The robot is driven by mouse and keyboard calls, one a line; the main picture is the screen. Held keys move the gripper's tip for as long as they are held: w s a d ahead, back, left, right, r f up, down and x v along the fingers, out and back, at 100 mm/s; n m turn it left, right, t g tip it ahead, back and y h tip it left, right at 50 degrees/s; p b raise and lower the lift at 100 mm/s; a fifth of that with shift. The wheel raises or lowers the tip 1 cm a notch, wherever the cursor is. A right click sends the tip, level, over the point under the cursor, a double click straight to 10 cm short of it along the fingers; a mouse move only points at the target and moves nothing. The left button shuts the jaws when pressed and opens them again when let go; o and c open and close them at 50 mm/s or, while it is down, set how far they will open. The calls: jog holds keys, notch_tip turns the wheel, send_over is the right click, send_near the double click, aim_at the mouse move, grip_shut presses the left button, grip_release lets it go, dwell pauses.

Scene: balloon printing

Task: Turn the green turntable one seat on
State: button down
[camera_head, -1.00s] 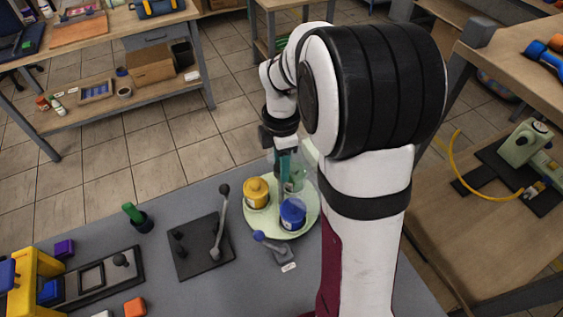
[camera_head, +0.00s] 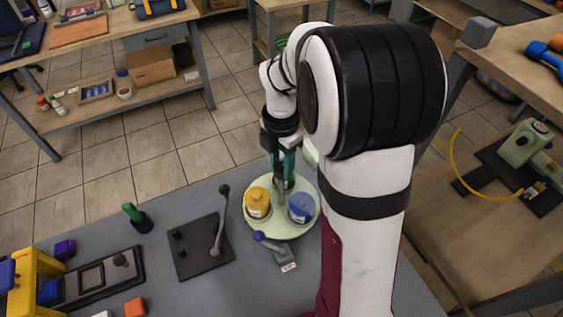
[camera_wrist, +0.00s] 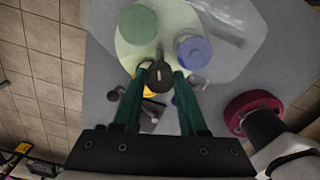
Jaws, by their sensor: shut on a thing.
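The green turntable (camera_head: 282,231) is a pale green disc on the grey table; it also shows in the wrist view (camera_wrist: 127,55). It carries a yellow pot (camera_head: 257,203), a blue pot (camera_head: 301,208) and a green pot (camera_wrist: 137,22), which is mostly hidden in the head view. A grey post with a dark knob (camera_wrist: 160,78) rises near the disc's middle. My gripper (camera_wrist: 161,70) has its green fingers closed around this knob from both sides; it also shows above the disc in the head view (camera_head: 283,163).
A lever with a blue knob (camera_head: 260,237) stands at the disc's front edge. Left of it are a black plate with a tall grey lever (camera_head: 219,220), a green-handled piece (camera_head: 133,213) and a yellow frame (camera_head: 35,284). Bare table lies between them.

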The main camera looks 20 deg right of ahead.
jog(key=shift+n, duration=0.3)
dwell(0.5)
jog(key=shift+c, duration=2.2)
grip_release()
notch_tip(320, 180, up, 16)
jog(key=shift+f, duration=0.1)
